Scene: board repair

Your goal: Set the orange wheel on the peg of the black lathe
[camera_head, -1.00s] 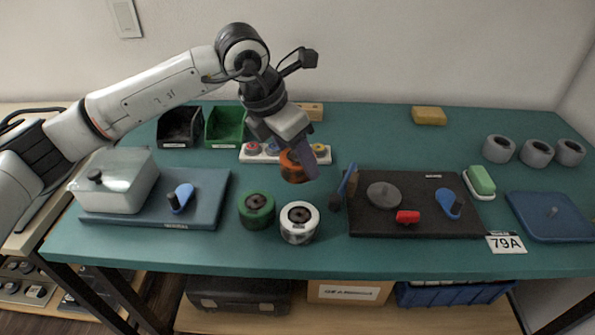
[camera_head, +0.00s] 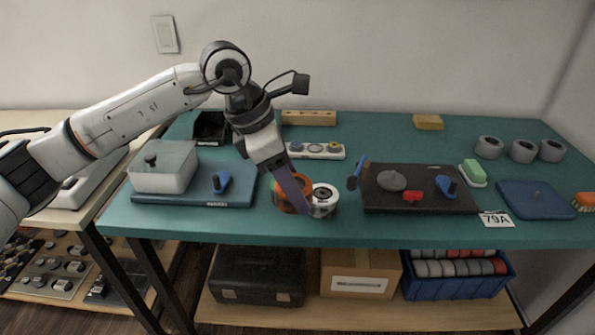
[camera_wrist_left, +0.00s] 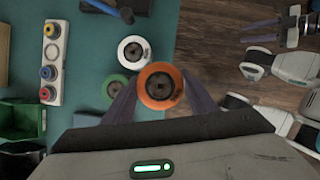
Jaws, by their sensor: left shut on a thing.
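My left gripper (camera_head: 300,196) is shut on the orange wheel (camera_head: 281,199), a thick ring with a dark hub, near the front of the table. In the left wrist view the orange wheel (camera_wrist_left: 161,85) sits between the two fingertips. The black lathe (camera_head: 385,202) is a dark board to its right, with a grey disc (camera_head: 391,180), a red handle (camera_head: 412,196) and a blue lever (camera_head: 447,186). I cannot make out a bare peg on it. Gripper-like dark parts, perhaps my right gripper (camera_wrist_left: 262,30), show at top right of the wrist view.
The white wheel (camera_head: 323,201) stands right beside the orange one in the picture. The green wheel (camera_wrist_left: 115,88) shows only in the wrist view. A blue-handled tool (camera_head: 358,172) stands at the lathe's left edge. A blue board (camera_head: 535,199) lies to the right.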

